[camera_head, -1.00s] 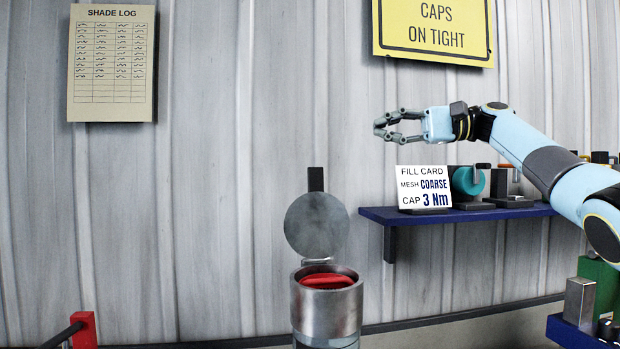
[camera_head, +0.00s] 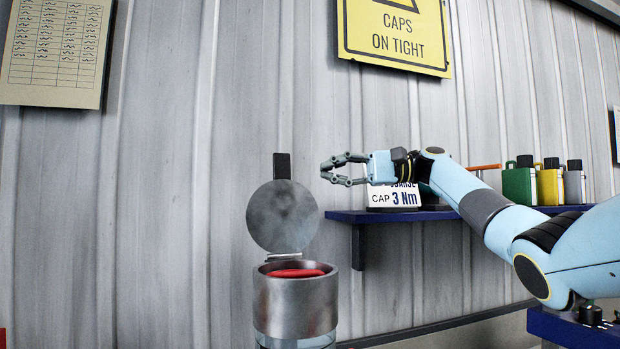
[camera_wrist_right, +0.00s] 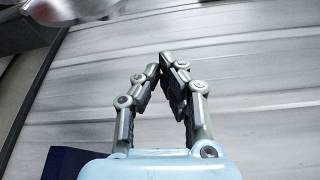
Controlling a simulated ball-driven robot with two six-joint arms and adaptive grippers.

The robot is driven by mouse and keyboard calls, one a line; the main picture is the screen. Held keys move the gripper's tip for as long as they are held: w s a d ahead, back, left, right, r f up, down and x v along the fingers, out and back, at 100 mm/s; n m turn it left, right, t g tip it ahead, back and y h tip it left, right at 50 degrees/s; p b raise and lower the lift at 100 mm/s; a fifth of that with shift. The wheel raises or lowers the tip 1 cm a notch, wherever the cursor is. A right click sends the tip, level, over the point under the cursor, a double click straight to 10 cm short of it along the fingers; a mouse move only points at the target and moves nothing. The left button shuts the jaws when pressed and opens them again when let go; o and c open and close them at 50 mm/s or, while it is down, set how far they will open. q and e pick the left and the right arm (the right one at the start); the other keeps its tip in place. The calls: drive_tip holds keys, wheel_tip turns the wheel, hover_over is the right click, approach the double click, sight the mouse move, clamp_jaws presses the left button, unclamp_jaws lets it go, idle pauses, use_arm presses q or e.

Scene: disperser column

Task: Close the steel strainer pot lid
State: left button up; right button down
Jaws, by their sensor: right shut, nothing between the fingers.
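The steel strainer pot (camera_head: 296,304) stands at the lower middle of the head view, with something red inside its mouth. Its round grey lid (camera_head: 283,216) stands up open on the hinge at the back rim, with a dark tab (camera_head: 282,165) at its top. My right gripper (camera_head: 326,170) is to the right of the lid, at about the height of the tab, apart from it. Its fingers are shut and empty, and they also show closed together in the right wrist view (camera_wrist_right: 166,58). My left gripper is not in view.
A blue shelf (camera_head: 350,216) on the wall holds a white fill card (camera_head: 395,197), partly hidden by my right gripper, and several coloured canisters (camera_head: 519,184). A yellow sign (camera_head: 396,33) hangs above.

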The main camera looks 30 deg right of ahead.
sight(289, 170)
drive_tip(key=w+a+p, duration=0.1)
drive_tip(key=a+p, duration=0.4)
drive_tip(key=a, duration=0.4)
drive_tip(key=shift+w, duration=0.2)
drive_tip(key=shift+r, duration=0.1)
